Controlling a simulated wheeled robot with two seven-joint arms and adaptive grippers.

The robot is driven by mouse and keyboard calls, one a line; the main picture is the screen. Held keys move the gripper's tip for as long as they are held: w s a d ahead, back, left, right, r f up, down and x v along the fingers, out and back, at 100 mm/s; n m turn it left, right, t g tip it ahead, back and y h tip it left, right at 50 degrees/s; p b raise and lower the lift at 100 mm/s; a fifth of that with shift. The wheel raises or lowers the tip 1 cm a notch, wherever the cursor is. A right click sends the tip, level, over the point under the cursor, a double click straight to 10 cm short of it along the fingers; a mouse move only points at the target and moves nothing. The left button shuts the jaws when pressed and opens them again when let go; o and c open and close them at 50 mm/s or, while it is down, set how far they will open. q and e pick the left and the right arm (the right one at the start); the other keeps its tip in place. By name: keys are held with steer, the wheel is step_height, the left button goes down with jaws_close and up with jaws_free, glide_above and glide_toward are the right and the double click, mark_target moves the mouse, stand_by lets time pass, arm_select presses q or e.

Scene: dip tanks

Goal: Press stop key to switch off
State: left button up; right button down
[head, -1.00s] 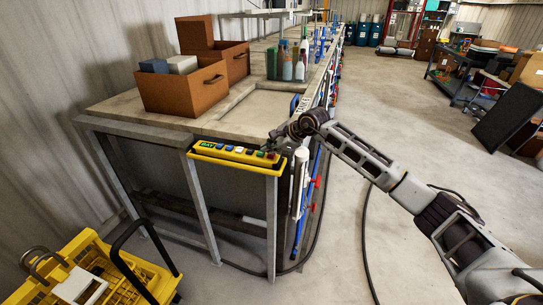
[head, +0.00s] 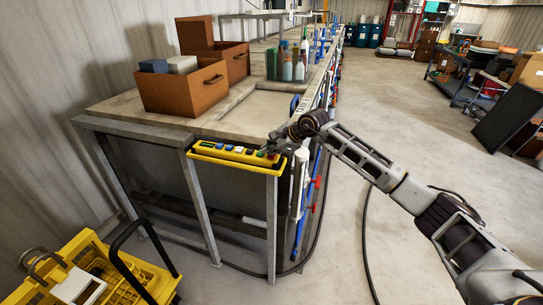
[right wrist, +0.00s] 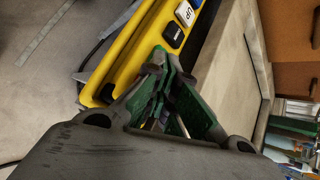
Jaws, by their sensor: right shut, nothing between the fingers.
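The yellow control panel (head: 212,157) is fixed to the near front edge of the tank bench and carries a row of coloured keys. A red key (head: 271,155) sits at its right end, with a green key (head: 261,154) to its left. My right gripper (head: 271,146) is shut and empty, its tips right at the panel's red-key end. In the right wrist view, the shut fingers (right wrist: 160,58) point at the panel (right wrist: 125,62); a black key (right wrist: 174,34) and a white UP key (right wrist: 185,13) show beyond them. The fingers hide the red key there; contact cannot be told. My left gripper is not seen.
Brown boxes (head: 183,95) and bottles (head: 288,68) stand on the bench top (head: 125,110). A yellow basket (head: 135,275) with a black handle is at lower left. Pipes and a hose run along the bench's right side. The floor (head: 420,130) to the right is open.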

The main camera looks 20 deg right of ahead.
mark_target(270, 157)
stand_by(0.6)
steer(key=shift+r, duration=0.75)
steer(key=shift+r+p, duration=0.15)
steer(key=shift+p, duration=0.15)
step_height(270, 157, up, 5)
steer(key=shift+f+p, duration=0.1)
steer(key=shift+p, duration=0.8)
steer(key=shift+f, duration=0.1)
